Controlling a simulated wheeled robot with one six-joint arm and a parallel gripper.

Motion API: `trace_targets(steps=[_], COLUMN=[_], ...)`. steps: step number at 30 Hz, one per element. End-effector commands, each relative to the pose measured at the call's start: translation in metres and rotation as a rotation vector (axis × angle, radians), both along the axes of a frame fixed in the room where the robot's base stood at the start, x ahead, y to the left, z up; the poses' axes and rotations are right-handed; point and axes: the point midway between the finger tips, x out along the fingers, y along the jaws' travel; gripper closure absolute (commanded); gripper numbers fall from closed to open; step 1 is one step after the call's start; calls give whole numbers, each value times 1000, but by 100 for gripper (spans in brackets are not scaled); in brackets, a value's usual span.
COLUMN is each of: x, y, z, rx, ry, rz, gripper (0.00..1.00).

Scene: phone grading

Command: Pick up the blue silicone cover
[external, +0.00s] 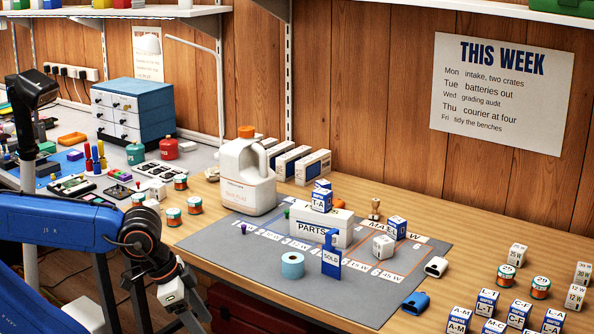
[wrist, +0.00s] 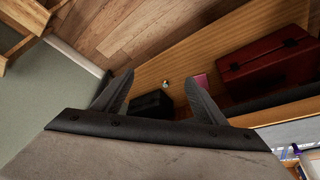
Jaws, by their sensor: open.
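A small blue cover with a dark opening (external: 415,303) lies at the front right corner of the grey mat (external: 395,315) in the external view. It looks like the blue silicone cover. A similar white cover (external: 436,267) lies just behind it. My gripper (external: 196,316) is low at the lower left, in front of the bench edge and well left of the blue cover. In the wrist view my gripper (wrist: 158,86) is open, with nothing between its fingers. That view looks down below the bench, and the blue cover does not show there.
On the mat stand a white parts box (external: 320,229), a blue SOLD sign (external: 331,258) and a light blue roll (external: 292,265). A white jug (external: 247,180) stands behind. Several small boxes (external: 487,303) crowd the right. A red case (wrist: 268,60) sits below the bench.

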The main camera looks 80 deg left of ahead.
Motion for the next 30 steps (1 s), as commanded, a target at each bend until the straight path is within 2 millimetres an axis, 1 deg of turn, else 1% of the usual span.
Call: trace_targets(steps=[5,8,11,15,17,21,24,26,30], x=[3,15,35,71,87,125,153,170,210], y=[0,-1,-1,-3,-4,-6,-8,-9,-13], z=[4,18,41,78,93,125,146,157,180], rx=[-6,-29,-70,-138,-165,-225,-263,-283,-329], ry=[3,15,35,68,82,114,136,149,175], rz=[15,66,162,336,410,587,716,792,973], gripper=[34,34,34,34,34,34,34,34,34])
